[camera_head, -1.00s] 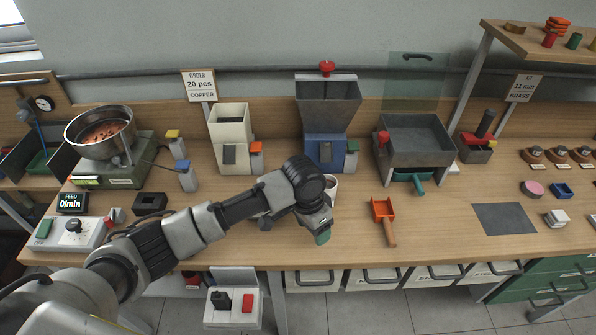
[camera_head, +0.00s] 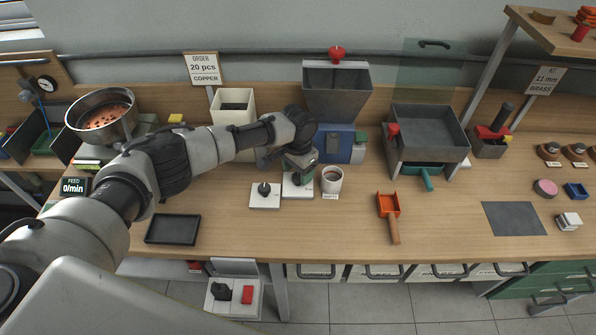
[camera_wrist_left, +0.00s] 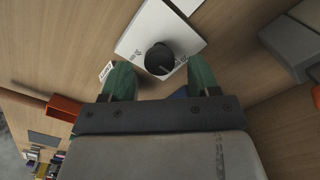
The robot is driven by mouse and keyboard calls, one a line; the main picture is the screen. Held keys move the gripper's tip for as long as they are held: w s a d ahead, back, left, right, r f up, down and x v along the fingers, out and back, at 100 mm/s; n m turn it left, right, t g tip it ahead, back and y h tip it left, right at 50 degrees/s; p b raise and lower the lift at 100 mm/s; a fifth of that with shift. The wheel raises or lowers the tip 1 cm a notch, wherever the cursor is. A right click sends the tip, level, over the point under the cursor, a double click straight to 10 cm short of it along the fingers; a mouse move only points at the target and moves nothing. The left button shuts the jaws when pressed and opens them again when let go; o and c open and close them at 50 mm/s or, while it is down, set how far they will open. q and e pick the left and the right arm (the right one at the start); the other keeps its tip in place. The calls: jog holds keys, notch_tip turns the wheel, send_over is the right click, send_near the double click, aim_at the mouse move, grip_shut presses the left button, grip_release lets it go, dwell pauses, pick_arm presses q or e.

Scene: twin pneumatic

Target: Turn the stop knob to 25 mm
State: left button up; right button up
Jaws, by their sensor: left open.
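A black round knob (camera_wrist_left: 160,58) on a white plate (camera_wrist_left: 138,30) shows in the left wrist view, its scale too small to read. In the head view, two white plates stand side by side: the left one carries a dark knob (camera_head: 264,188), and the right plate (camera_head: 297,191) is partly covered by my gripper. My left gripper (camera_head: 303,179) is over the right plate. Its open green fingertips (camera_wrist_left: 160,76) lie on either side of the near part of the knob in the wrist view. Whether they touch it I cannot tell. My right gripper is not in view.
A white cup (camera_head: 331,180) stands close on the right of the plates. The blue-based hopper (camera_head: 337,95) is behind. An orange scoop (camera_head: 389,206) lies farther right and a dark tray (camera_head: 173,230) at the front left. Bench around the tray is clear.

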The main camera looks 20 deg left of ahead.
pick_arm(q)
jog(key=shift+f, duration=0.85)
jog(key=shift+c, duration=0.4)
jog(key=c, duration=0.8)
jog(key=shift+c, duration=0.2)
jog(key=shift+m, duration=0.4)
jog(key=m+b, duration=0.1)
jog(key=m, duration=0.3)
jog(key=shift+m, duration=0.3)
jog(key=m, duration=0.6)
jog(key=shift+r+b, duration=0.1)
jog(key=shift+b, duration=0.2)
jog(key=shift+m, duration=0.3)
